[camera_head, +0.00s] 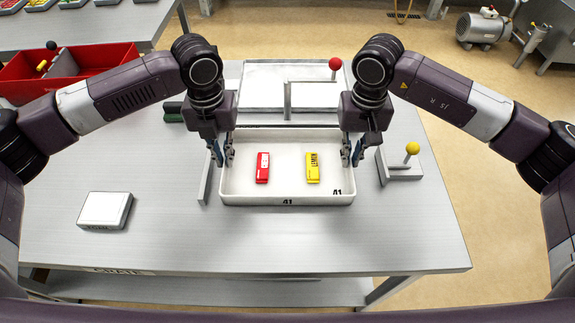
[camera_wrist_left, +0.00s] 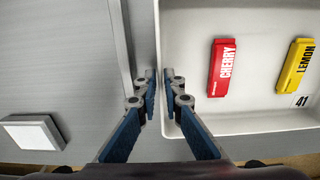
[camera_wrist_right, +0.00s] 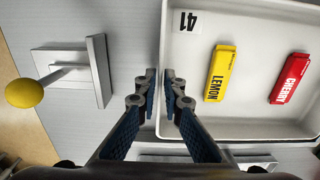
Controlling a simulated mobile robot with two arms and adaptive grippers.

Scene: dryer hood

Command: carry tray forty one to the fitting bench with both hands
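Tray forty one (camera_head: 287,199) is a shallow white tray marked 41, low over or on the grey bench; I cannot tell if it is lifted. A red CHERRY pack (camera_head: 262,168) and a yellow LEMON pack (camera_head: 313,168) lie inside it, apart. My left gripper (camera_head: 224,153) is at the tray's left wall; in the left wrist view its fingers (camera_wrist_left: 160,76) are close together, one each side of the wall. My right gripper (camera_head: 351,152) is at the right wall likewise; the right wrist view shows its fingers (camera_wrist_right: 160,76) pinching that wall.
A metal plate (camera_head: 205,182) stands close left of the tray; a bracket with a yellow knob (camera_head: 412,148) stands close right. Behind are a metal fixture (camera_head: 262,85) and a red-knobbed lever (camera_head: 335,64). A white box (camera_head: 105,210) lies front left; a red crate (camera_head: 20,80) stands back left.

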